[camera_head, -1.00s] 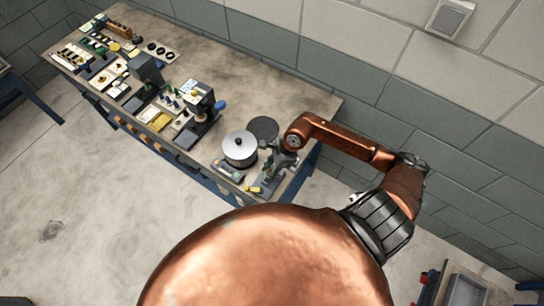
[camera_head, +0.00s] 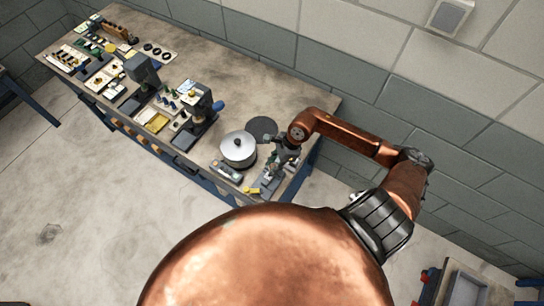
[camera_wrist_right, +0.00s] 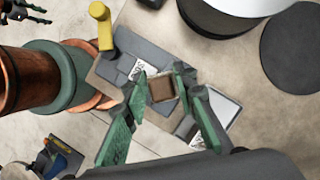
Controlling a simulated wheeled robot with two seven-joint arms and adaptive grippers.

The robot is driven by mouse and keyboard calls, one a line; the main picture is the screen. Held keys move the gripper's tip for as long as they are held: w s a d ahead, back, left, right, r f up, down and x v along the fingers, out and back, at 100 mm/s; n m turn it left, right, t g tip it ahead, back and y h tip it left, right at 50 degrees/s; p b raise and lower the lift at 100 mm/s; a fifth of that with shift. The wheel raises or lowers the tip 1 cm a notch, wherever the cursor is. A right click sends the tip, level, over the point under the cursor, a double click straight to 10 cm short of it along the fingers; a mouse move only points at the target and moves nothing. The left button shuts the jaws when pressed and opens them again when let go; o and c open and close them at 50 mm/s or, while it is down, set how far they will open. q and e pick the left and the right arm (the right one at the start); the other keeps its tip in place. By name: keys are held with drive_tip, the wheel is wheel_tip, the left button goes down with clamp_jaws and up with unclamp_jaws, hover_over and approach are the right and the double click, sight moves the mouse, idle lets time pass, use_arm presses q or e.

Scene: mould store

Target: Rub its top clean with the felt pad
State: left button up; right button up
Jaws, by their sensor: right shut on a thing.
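My right gripper (camera_wrist_right: 163,108) has its green fingers shut on a small brown block (camera_wrist_right: 162,88), seemingly the felt pad. It is above a dark grey tray (camera_wrist_right: 128,50) with white labels and a pale square plate (camera_wrist_right: 221,107). I cannot tell whether the block touches anything beneath. In the head view the right gripper (camera_head: 274,163) is small, at the bench's near right end, just right of a silver lidded pot (camera_head: 238,149). What "its" refers to is unclear. A claw-like shape (camera_wrist_right: 25,10) at the wrist view's top left may be my left gripper; its opening is unclear.
A dark round disc (camera_head: 262,128) lies behind the pot. A yellow piece (camera_wrist_right: 102,25) stands by the tray. Machines and several small parts fill the bench (camera_head: 290,95) to the left. A grey block wall (camera_head: 350,75) runs behind; the bench's back middle is clear.

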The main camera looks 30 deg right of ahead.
wheel_tip(320, 180, up, 3)
drive_tip(key=shift+w+f, duration=0.1)
drive_tip(key=shift+f, duration=0.1)
drive_tip(key=shift+a+r+p, duration=0.1)
drive_tip(key=shift+r+p, duration=0.45)
drive_tip(key=shift+r, duration=0.15)
drive_tip(key=shift+r+p, duration=0.3)
drive_tip(key=shift+r, duration=0.45)
drive_tip(key=shift+r+p, duration=0.5)
drive_tip(key=shift+r, duration=0.85)
